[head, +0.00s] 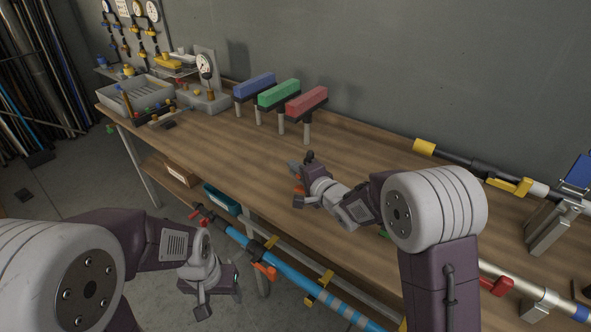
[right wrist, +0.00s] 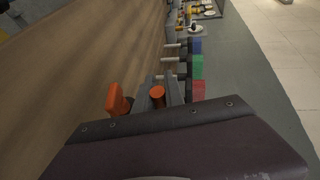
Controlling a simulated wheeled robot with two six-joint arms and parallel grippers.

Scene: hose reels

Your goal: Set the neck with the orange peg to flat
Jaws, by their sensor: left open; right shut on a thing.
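My right gripper (head: 301,181) is over the middle of the wooden bench. In the right wrist view its two grey fingers (right wrist: 163,94) are closed around an orange peg (right wrist: 157,92). A larger orange piece (right wrist: 117,102) stands just left of the fingers. In the head view only small bits of orange show beside the gripper. The neck under the peg is mostly hidden by my gripper, so its angle cannot be told. My left gripper (head: 217,299) is open and empty, low in front of the bench.
Blue (head: 255,86), green (head: 278,93) and red (head: 306,101) blocks stand on posts at the back. A grey bin (head: 150,97) and gauge (head: 204,66) are at the far left. A blue pipe (head: 290,277) runs below the front edge. The bench between is clear.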

